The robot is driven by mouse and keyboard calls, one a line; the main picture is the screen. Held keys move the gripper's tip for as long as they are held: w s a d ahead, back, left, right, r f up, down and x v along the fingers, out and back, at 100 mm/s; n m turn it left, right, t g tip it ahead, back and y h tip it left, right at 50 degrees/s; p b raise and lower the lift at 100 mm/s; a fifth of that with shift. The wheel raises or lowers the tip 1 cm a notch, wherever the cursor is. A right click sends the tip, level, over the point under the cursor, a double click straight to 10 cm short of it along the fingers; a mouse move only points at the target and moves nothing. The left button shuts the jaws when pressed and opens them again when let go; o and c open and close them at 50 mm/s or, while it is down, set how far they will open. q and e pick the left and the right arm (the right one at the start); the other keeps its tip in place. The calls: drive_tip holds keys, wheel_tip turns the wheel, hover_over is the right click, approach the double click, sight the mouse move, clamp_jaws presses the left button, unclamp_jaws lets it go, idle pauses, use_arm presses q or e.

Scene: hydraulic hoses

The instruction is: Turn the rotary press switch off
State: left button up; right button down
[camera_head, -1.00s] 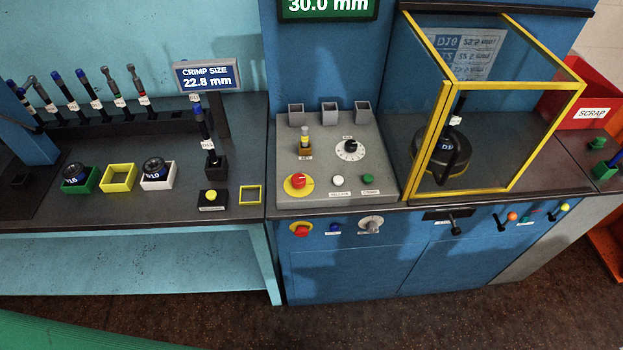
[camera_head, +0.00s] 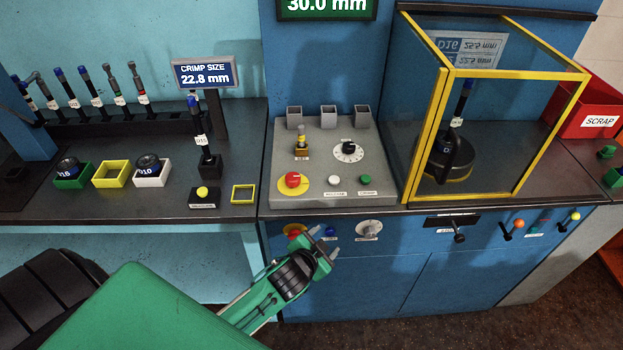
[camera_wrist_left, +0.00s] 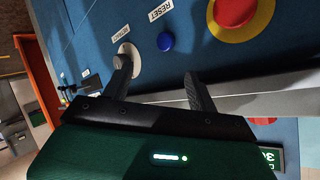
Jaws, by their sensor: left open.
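The rotary press switch (camera_head: 369,229) is a pale grey round knob on the blue front panel below the console, right of a blue button (camera_head: 330,231). In the left wrist view it appears as a pale disc (camera_wrist_left: 129,49), partly hidden by one finger. My left gripper (camera_head: 322,243) is open and empty in front of the panel, left of and slightly below the knob. In the left wrist view its two fingertips (camera_wrist_left: 156,70) point at the panel, and the blue button (camera_wrist_left: 166,41) shows beyond the gap between them. I cannot tell if a finger touches anything. My right gripper is not in view.
A red emergency button (camera_head: 294,230) on yellow sits left on the same panel, partly behind my gripper. A black handle (camera_head: 459,236) and coloured levers (camera_head: 514,228) stick out to the right. The console (camera_head: 335,190) overhangs above. Floor space in front is clear.

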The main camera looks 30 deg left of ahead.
use_arm(q)
drive_tip(key=w+d+r+m+t+h, duration=0.2)
drive_tip(key=d+r+m+h, duration=0.1)
drive_tip(key=r, duration=0.5)
drive_tip(key=w+d+r+m+t+h+b, duration=0.1)
drive_tip(key=w+d+r+m+t+h, duration=0.15)
drive_tip(key=r, duration=0.45)
drive_tip(key=w+d+r+m+t+h, duration=0.2)
drive_tip(key=r+m+t, duration=0.15)
drive_tip(key=r, duration=0.45)
drive_tip(key=d+r+m+g+h, duration=0.4)
drive_tip(key=d+r+m+h, duration=0.1)
drive_tip(key=m+h, duration=0.35)
drive_tip(key=m+g+y, duration=1.6)
drive_tip(key=m, duration=0.1)
hover_over(293, 177)
wheel_tip(293, 177, down, 2)
wheel_tip(293, 177, down, 14)
drive_tip(key=shift+r+p, duration=0.1)
drive_tip(key=shift+p, duration=1)
